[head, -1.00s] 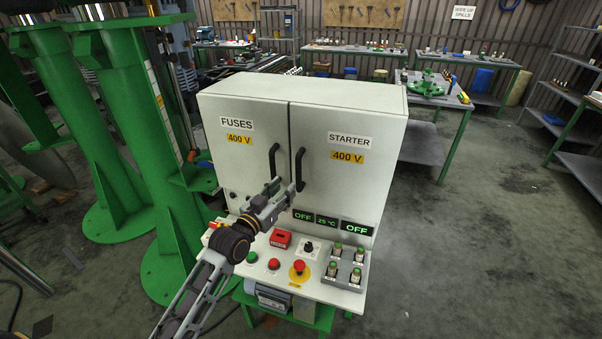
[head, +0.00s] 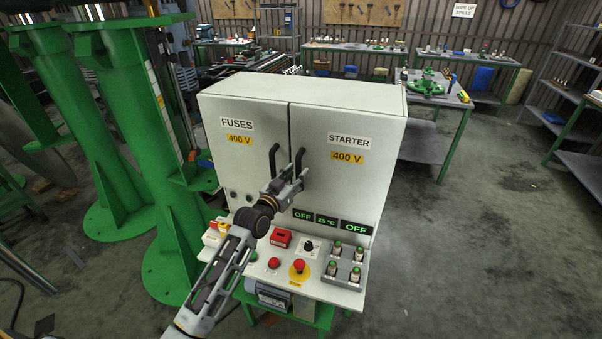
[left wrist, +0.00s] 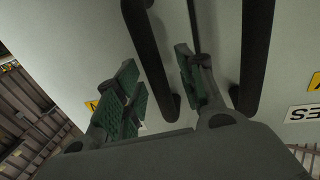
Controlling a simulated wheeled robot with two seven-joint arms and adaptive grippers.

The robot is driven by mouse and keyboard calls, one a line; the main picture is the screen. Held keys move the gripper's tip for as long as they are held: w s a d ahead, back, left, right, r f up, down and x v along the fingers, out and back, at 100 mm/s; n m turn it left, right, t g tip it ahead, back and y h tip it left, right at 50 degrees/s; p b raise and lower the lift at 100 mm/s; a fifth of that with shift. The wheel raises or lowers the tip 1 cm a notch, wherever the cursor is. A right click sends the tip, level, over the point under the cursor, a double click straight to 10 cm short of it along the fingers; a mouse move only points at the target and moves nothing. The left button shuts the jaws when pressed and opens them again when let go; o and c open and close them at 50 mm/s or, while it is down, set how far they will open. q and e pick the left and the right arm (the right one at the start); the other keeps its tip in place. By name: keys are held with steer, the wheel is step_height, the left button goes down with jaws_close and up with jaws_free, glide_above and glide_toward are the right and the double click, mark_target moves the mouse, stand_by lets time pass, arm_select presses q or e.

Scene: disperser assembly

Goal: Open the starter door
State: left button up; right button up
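The grey cabinet's starter door (head: 346,185) is the right-hand door, marked STARTER and 400 V. It is closed. Its black vertical handle (head: 299,153) is near the centre seam and is partly hidden by my left gripper (head: 297,172). In the left wrist view, the starter handle (left wrist: 149,45) runs down between the two spread green-padded fingers of my left gripper (left wrist: 158,88). Gaps show between the handle and the pads. My right gripper is in neither view.
The closed fuses door (head: 240,160) has its own handle (head: 274,160) just left; in the left wrist view that handle (left wrist: 255,55) is beside the right finger. Below is a button panel (head: 285,270) with a red stop button (head: 299,265). Green columns stand left. Floor at right is clear.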

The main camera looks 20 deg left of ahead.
arm_select(q)
steer(key=shift+w+d, duration=0.2)
steer(key=shift+w, duration=0.5)
jaws_close()
